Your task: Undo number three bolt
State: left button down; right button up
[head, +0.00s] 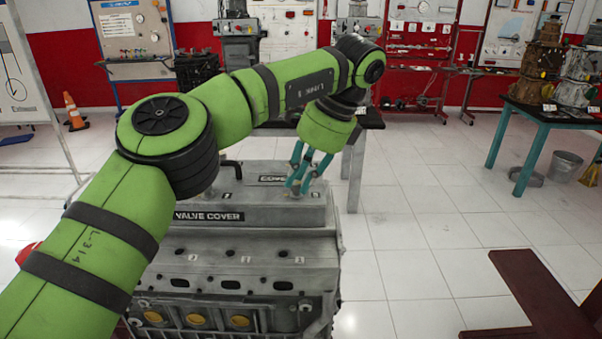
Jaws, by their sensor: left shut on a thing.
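A grey engine block (235,280) stands in front of me, with a valve cover (270,214) on top marked "VALVE COVER". My left arm reaches in from the left across the engine. My left gripper (298,188), with teal fingers, points down at the right end of the valve cover's top. It is shut on a bolt there. The fingers hide most of that bolt, and I cannot read its number. My right gripper is not in view.
Dark red furniture (535,300) stands at the lower right. A teal-legged table (545,113) with engine parts is at the right, near a metal bucket (564,166). An orange cone (73,112) stands at the far left. The tiled floor right of the engine is clear.

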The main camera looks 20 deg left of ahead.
pick_arm(q)
jog(key=shift+d+f, duration=0.1)
jog(key=shift+f, duration=0.05)
jog(key=c, duration=1.2)
grip_release()
jog(key=shift+w, duration=0.1)
